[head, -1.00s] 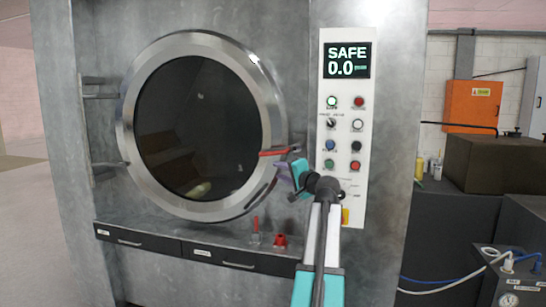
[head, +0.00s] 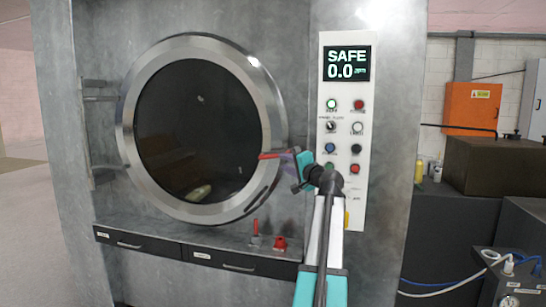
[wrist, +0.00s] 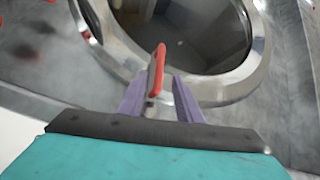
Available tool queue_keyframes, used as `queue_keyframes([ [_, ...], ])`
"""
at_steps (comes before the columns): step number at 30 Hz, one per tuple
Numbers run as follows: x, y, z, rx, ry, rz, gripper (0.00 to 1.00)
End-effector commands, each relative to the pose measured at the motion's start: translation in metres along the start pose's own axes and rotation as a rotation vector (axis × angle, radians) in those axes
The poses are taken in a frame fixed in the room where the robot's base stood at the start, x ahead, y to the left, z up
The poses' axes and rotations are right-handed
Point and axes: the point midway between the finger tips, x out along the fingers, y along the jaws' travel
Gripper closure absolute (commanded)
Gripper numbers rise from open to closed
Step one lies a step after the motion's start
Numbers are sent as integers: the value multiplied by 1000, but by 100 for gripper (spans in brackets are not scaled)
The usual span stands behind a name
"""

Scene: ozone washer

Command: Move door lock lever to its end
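The door lock lever has a red handle (head: 268,156) and sits at the right edge of the round door (head: 200,130), pointing left in the head view. In the wrist view the red lever (wrist: 158,68) stands between the two purple fingers of my gripper (wrist: 160,97). The fingers are apart, with a visible gap on the lever's right side; whether the left finger touches it I cannot tell. In the head view my gripper (head: 293,160) covers the right part of the lever. The lever's pivot is hidden.
A control panel (head: 343,100) with buttons and a display reading SAFE 0.0 is just right of and behind my arm. Below the door are a small red-handled valve (head: 255,232), a red knob (head: 280,243) and drawers (head: 145,240). Hinges are at the door's left.

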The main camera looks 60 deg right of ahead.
Motion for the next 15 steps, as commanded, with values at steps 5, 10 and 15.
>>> queue_keyframes([
  [5,26,-2,-2,0,-1,0,68],
  [10,47,-1,-2,0,0,1,68],
  [15,69,-2,-2,0,0,0,68],
])
